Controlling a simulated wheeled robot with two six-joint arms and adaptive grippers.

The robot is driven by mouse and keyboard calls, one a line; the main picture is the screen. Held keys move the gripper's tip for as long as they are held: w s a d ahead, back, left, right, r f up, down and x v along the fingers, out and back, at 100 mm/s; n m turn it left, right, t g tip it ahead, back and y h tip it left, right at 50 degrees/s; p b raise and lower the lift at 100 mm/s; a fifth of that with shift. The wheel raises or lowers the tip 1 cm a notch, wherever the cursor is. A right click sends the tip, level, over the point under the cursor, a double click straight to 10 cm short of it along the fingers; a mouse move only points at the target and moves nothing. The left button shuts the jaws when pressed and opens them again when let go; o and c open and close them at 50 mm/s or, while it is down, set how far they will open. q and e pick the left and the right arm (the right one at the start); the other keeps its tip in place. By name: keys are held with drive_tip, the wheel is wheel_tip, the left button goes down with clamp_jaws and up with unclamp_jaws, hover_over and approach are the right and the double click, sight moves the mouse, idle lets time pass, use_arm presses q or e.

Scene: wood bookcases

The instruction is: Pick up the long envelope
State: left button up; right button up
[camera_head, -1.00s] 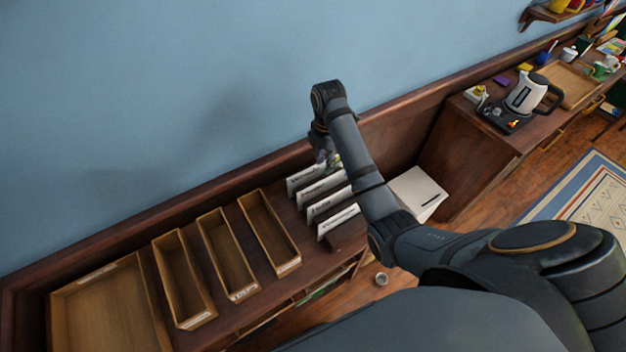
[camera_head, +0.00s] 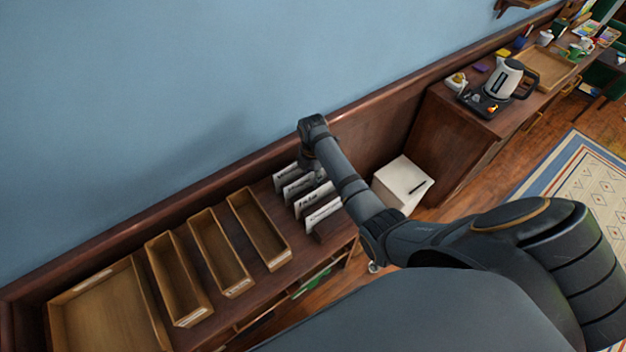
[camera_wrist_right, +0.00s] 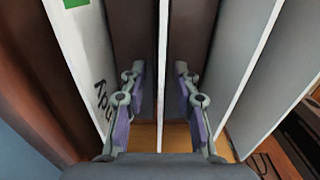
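Several white envelopes with dark writing stand upright in a row in a dark wooden rack on the low bookcase, the nearest one (camera_head: 323,215) at the right end. I cannot tell from the head view which is the long one. In the right wrist view, the fingers of my right gripper (camera_wrist_right: 158,105) are apart, one on each side of the thin white edge of an upright envelope (camera_wrist_right: 163,60). They do not visibly press on it. In the head view my own arm hides the fingers. My left gripper is not in view.
An envelope with writing and a green mark (camera_wrist_right: 85,55) stands close left of the fingers, and another pale one (camera_wrist_right: 237,75) stands to the right. Wooden trays (camera_head: 222,255) lie left of the rack. A white box (camera_head: 402,183) and a kettle (camera_head: 504,78) are to the right.

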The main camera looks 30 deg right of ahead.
clamp_jaws()
wheel_tip(320, 180, up, 10)
drive_tip(key=shift+r+b, duration=0.1)
drive_tip(key=shift+b, duration=0.9)
